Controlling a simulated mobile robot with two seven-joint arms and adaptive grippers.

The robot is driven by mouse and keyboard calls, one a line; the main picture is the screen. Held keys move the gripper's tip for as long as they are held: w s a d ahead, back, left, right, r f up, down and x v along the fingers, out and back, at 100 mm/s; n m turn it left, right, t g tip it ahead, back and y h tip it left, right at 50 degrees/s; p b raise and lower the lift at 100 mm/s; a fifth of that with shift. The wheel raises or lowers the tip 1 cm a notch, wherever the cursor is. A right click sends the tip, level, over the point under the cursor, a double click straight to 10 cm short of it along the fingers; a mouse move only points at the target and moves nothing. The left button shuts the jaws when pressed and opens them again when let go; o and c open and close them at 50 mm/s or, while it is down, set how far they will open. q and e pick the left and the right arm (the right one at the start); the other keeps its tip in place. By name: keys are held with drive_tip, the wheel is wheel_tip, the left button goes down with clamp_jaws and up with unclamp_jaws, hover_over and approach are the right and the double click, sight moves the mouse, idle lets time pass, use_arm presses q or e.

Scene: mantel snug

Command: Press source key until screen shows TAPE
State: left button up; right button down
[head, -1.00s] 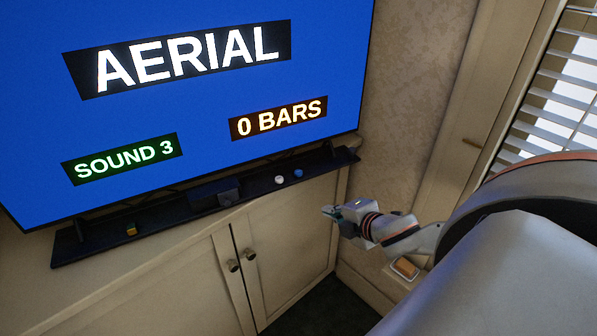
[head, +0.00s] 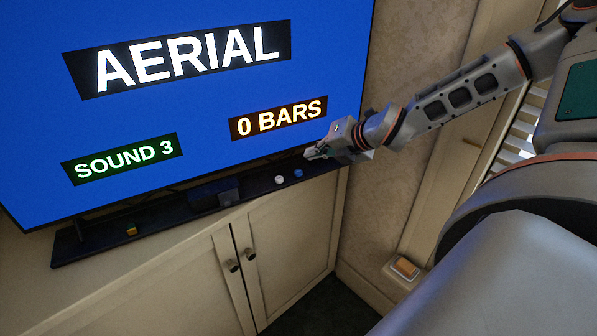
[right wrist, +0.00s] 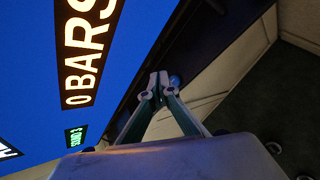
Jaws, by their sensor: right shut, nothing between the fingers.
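The screen (head: 200,110) reads AERIAL in large white letters, with SOUND 3 in green and 0 BARS in orange below. Under it runs a dark shelf (head: 255,187) with a white round key (head: 279,180), a blue round key (head: 298,173) and a yellow key (head: 131,230). Which one is the source key I cannot tell. My right gripper (head: 308,154) is shut and empty, just above the shelf near the blue key. In the right wrist view the blue key (right wrist: 175,81) shows just beyond the fingertips. My left gripper is not in view.
A cream cabinet with two round knobs (head: 232,265) stands below the shelf. A dark box (head: 214,193) sits mid-shelf. An orange wall switch (head: 405,267) is at lower right, and window blinds (head: 516,145) are behind my right arm.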

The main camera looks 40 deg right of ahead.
sight(301, 172)
wheel_tip(301, 172, up, 6)
drive_tip(key=w+a+n+g, duration=0.1)
drive_tip(key=w+a+n, duration=0.1)
drive_tip(key=shift+w+f+n, duration=0.15)
drive_tip(key=shift+w+n, duration=0.2)
drive_tip(key=shift+n, duration=0.05)
drive_tip(key=shift+a+f, duration=0.1)
wheel_tip(301, 172, down, 8)
drive_tip(key=b, duration=0.5)
drive_tip(key=shift+f+b, duration=0.35)
drive_tip(key=shift+b, duration=0.05)
drive_tip(key=shift+f, duration=0.1)
idle(1.1)
drive_tip(key=shift+f+b, duration=0.35)
drive_tip(key=shift+b, duration=0.1)
drive_tip(key=shift+f+b, duration=0.4)
idle(1.1)
drive_tip(key=shift+r, duration=0.15)
drive_tip(key=shift+r+p, duration=0.35)
drive_tip(key=shift+r, duration=0.35)
